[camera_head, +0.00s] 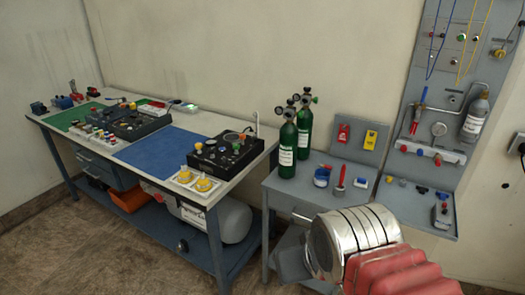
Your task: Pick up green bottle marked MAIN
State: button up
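Two green bottles with valves and gauges on top stand upright, close together, on the left part of the small grey bench (335,199). The nearer green bottle (287,168) has a white label on its front. The farther green bottle (305,118) is slightly right and partly hidden behind it. The label lettering is too small to read, so I cannot tell which is marked MAIN. A silver and red part of my arm shows at the bottom right, in front of the bench. My gripper's fingertips are not in view.
Right of the bottles lie a blue-and-white round item (322,176), a red pointed item (341,176) and red and yellow tags (370,139). A black control box (225,152) sits on the long workbench to the left. A grey tool panel (450,90) stands at right.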

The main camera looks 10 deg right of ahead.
aim_at(289, 132)
jog(key=u, duration=0.45)
jog(key=i, duration=1.3)
jog(key=z, duration=0.15)
